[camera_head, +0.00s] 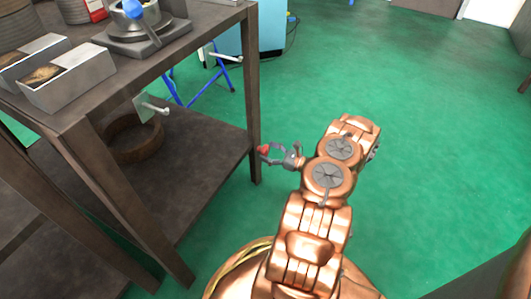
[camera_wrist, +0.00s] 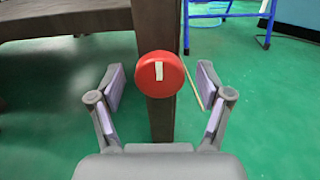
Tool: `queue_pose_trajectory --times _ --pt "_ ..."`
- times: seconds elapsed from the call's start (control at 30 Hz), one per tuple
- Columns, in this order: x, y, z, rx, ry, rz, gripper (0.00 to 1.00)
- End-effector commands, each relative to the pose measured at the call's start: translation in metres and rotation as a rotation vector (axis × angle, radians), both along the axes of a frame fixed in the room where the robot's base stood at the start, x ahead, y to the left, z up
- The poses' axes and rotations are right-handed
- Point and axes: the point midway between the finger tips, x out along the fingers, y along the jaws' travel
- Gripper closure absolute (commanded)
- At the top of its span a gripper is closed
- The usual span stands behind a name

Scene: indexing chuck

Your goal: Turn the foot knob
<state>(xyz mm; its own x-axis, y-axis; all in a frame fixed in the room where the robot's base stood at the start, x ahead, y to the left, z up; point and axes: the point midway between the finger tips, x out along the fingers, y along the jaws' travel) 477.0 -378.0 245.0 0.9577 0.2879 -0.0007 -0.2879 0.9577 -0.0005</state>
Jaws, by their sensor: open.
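The foot knob (camera_wrist: 160,76) is a round red disc with a pale upright mark on its face. In the wrist view it sits in front of the brown table leg (camera_wrist: 162,120). My gripper (camera_wrist: 161,85) is open, with one finger on each side of the knob and visible gaps between. In the head view the red knob (camera_head: 264,150) shows at the tips of my gripper (camera_head: 270,154), beside the table's front right leg (camera_head: 255,110). Whether the fingers reach past the knob's face cannot be told.
The dark table (camera_head: 205,30) carries metal boxes (camera_head: 75,75) and a chuck-like device (camera_head: 140,30). Its lower shelf (camera_head: 190,150) holds a brown ring (camera_head: 135,138). A blue stand (camera_head: 222,75) is behind. Green floor is free to the right.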

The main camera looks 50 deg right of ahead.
Motion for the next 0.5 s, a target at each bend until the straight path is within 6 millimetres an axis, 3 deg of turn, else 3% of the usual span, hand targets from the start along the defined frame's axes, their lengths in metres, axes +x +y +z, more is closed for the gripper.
queue_pose_trajectory --times 0.2,0.5 --pt "0.015 0.005 -0.001 0.001 -0.001 0.0 0.23" --pt "0.017 0.005 0.0 0.001 -0.001 0.0 0.24"
